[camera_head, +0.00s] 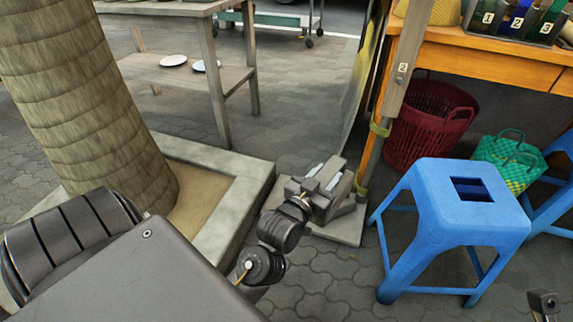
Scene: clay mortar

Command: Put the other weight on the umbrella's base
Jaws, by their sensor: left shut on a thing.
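My left gripper (322,176) is in the middle of the head view, above the umbrella's base. It is shut on a grey weight (345,187), partly hidden by the fingers and wrist. The base (344,236) is a pale flat slab on the paving, seen at its front edge. The umbrella's pole (404,75) rises just right of the gripper and carries a small "2" label. I cannot tell whether the held weight touches the base or anything on it.
A blue stool (455,205) stands close right of the base. A stone planter edge (232,205) with a thick trunk (90,100) is on the left. A red basket (430,125) and green basket (508,155) sit under an orange table (480,55). Paving in front is clear.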

